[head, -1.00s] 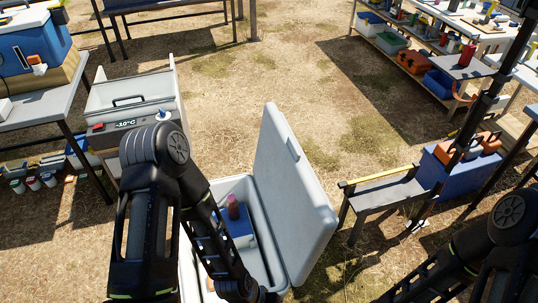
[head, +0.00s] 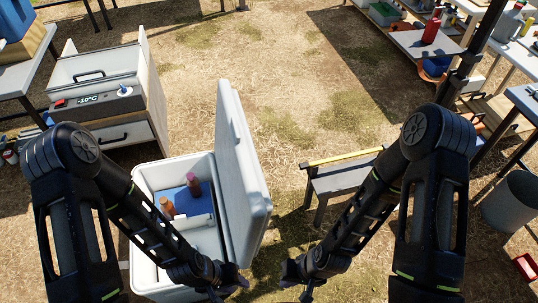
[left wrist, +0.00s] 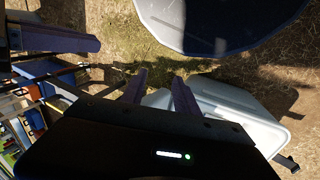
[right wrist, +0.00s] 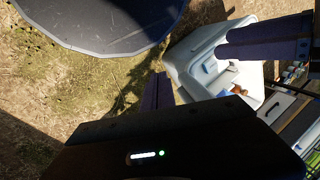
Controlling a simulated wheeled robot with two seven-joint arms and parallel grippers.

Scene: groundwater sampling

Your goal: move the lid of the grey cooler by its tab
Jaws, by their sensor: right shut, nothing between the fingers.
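The grey cooler (head: 147,283) stands open on the ground in the head view. Its lid (head: 243,165) stands raised, nearly upright, along the cooler's right side. I cannot clearly make out its tab. My left gripper (head: 228,286) is near the lid's lower front end; whether it touches is unclear. Its fingers (left wrist: 158,92) are apart in the left wrist view, with nothing between them. My right gripper (head: 300,284) is to the right of the lid, apart from it. Its fingers (right wrist: 158,90) are together and empty. The cooler also shows in the right wrist view (right wrist: 187,60).
A freezer box (head: 120,110) reading about -10°C stands behind left. A low grey bench (head: 345,178) stands to the right, a grey bin (head: 510,203) beyond. Dry ground behind is open.

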